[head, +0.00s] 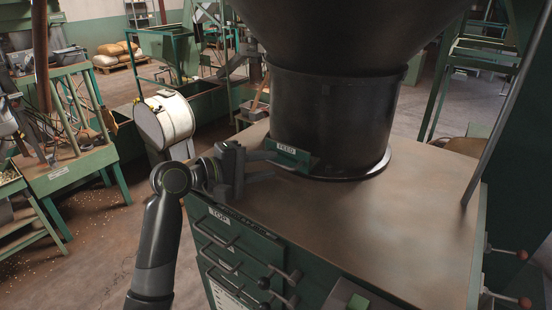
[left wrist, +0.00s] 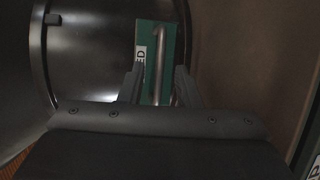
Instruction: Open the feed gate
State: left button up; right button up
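The feed gate (head: 290,153) is a small green plate with a white FEED label, low on the neck of the black hopper (head: 325,115). In the left wrist view the green plate (left wrist: 172,42) shows with part of its label and an upright metal handle (left wrist: 159,45). My left gripper (head: 273,166) is just left of the plate, its fingers apart and pointing at it. In the left wrist view the gripper (left wrist: 160,80) has one finger on each side of the handle's lower part. I cannot tell whether they touch it. My right gripper is out of view.
The hopper stands on a brown-topped cabinet (head: 420,215) with green drawers and bar handles (head: 230,240) below my left gripper. A slanting metal rod (head: 505,110) rises at the right. The cabinet top's front is clear.

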aim_at(274, 164)
pick_arm(q)
jog(key=shift+p+x, duration=0.3)
jog(key=shift+x, duration=1.3)
grip_shut()
